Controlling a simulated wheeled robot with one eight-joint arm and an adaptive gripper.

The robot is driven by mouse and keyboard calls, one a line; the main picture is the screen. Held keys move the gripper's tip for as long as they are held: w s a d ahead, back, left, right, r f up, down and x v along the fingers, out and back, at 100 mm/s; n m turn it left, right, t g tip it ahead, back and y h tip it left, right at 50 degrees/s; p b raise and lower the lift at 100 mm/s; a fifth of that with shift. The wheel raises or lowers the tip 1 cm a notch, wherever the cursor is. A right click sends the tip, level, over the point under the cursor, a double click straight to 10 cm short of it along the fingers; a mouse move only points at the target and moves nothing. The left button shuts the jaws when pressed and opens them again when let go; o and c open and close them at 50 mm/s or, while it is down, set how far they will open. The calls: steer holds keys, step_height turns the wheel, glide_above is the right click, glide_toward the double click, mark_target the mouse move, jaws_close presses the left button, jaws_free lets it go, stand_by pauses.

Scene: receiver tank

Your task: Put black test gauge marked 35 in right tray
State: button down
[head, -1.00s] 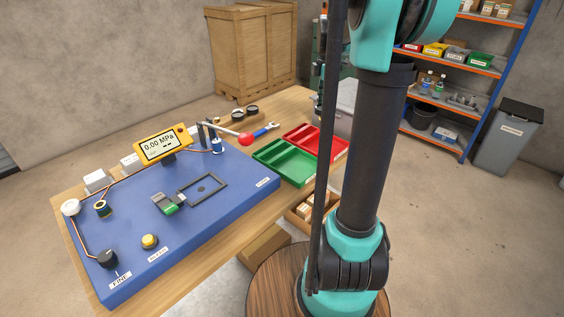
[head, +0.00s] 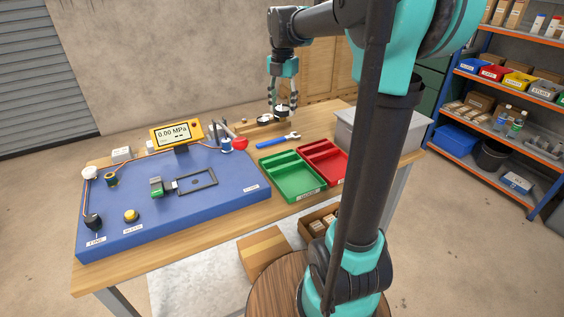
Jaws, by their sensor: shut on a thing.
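My gripper (head: 281,104) is at the back of the wooden table, pointing down, with its fingers shut on a dark round gauge (head: 281,112). The fingers partly cover this gauge, and its marking is too small to read. I cannot tell whether it is clear of the table. Another dark gauge (head: 264,120) lies just left of it. The right tray is red (head: 343,153) and looks empty. It stands to the right of and nearer than the gripper, partly hidden behind my arm column.
A green tray (head: 291,178) adjoins the red one on its left. A blue-handled wrench (head: 278,141) lies between gripper and trays. A blue panel (head: 215,205) with a yellow gauge display (head: 175,134) fills the table's left. A grey box (head: 385,133) stands at the right.

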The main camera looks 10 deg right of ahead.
step_height(320, 180, down, 19)
steer(key=shift+r, duration=0.1)
stand_by(0.3)
steer(key=c, duration=0.7)
jaws_free()
step_height(320, 180, up, 12)
stand_by(0.4)
